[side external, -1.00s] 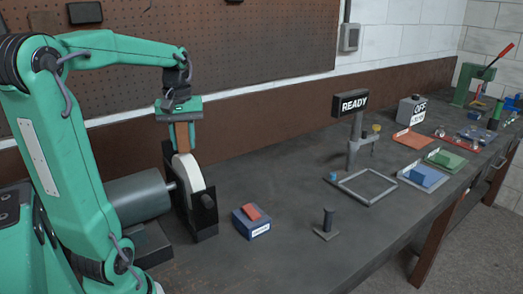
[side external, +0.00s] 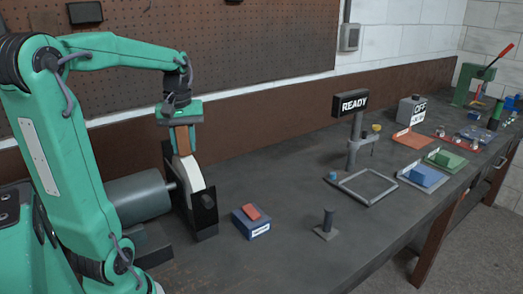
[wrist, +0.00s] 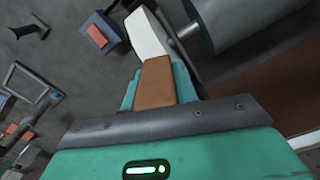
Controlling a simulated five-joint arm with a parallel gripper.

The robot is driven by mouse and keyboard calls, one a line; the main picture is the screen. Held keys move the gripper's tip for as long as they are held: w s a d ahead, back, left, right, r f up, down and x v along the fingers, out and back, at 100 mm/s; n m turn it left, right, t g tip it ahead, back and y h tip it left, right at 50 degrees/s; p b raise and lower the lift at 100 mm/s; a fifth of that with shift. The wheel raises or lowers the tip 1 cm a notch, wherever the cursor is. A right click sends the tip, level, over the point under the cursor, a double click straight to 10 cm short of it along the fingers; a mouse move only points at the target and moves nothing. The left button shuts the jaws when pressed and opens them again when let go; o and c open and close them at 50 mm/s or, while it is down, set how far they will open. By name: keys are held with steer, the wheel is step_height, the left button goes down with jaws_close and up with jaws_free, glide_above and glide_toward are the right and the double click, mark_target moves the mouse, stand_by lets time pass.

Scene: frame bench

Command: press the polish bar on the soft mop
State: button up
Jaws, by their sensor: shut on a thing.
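My gripper (side external: 183,116) is shut on the brown polish bar (side external: 182,140), which hangs upright below it. In the wrist view the bar (wrist: 155,84) shows between the two green fingers (wrist: 156,92). The soft mop is a white wheel (side external: 189,174) set upright between dark plates, directly under the bar; it also shows in the wrist view (wrist: 147,34). The bar's lower end meets the wheel's top rim in both views. I cannot tell whether it presses or only just touches. Part of the wheel is hidden by the dark plates.
A grey motor cylinder (side external: 138,196) lies left of the wheel. A blue box (side external: 251,225) with a red block on it stands close right. Beyond are a short dark post (side external: 328,224), a grey frame (side external: 348,196) and a READY sign (side external: 352,103). The bench between them is clear.

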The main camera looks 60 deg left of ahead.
steer(key=shift+f, duration=0.6)
steer(key=shift+r, duration=0.1)
stand_by(1.3)
steer(key=shift+r, duration=3.95)
